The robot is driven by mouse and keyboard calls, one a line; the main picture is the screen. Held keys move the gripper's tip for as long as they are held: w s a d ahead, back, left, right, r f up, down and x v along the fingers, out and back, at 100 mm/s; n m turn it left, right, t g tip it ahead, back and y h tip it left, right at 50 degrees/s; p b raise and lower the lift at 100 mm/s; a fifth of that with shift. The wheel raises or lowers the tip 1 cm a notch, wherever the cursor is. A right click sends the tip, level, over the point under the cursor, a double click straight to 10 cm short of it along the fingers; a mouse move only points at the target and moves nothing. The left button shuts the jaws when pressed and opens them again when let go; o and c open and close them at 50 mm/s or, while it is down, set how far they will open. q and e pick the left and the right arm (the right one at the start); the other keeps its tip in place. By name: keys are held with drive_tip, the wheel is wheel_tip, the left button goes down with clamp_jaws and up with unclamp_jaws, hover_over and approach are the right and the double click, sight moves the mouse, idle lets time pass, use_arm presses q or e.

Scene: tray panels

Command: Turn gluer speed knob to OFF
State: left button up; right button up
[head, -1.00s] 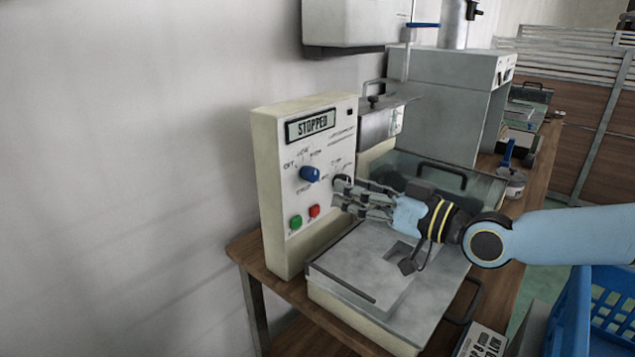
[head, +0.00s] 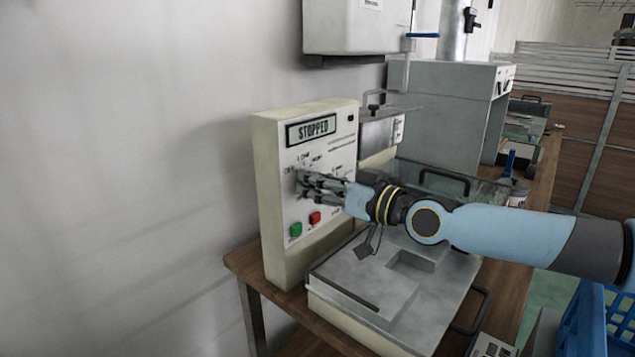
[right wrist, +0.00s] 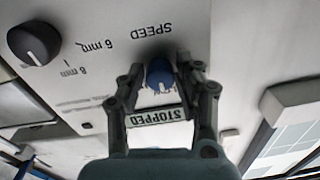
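The gluer's cream control panel (head: 262,190) stands upright, its display (head: 311,129) reading STOPPED. My right gripper (head: 303,182) is at the panel face, over the place of the blue speed knob, and its fingers hide the knob in the head view. In the right wrist view, which is upside down, the blue speed knob (right wrist: 159,74) sits between the two fingers of the right gripper (right wrist: 166,72). The fingers are apart, with a gap visible beside the knob. My left gripper is not in view.
A green button (head: 296,229) and a red button (head: 315,218) sit below the gripper on the panel. A black knob (right wrist: 34,43) is beside the speed knob. The grey machine bed (head: 385,290) lies under my forearm. A blue crate (head: 600,320) is at lower right.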

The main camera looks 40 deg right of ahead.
clamp_jaws()
drive_tip(key=shift+n+p, duration=2.9)
drive_tip(key=shift+n, duration=1.9)
drive_tip(key=shift+f, duration=0.1)
drive_tip(key=shift+o, duration=2.3)
unclamp_jaws()
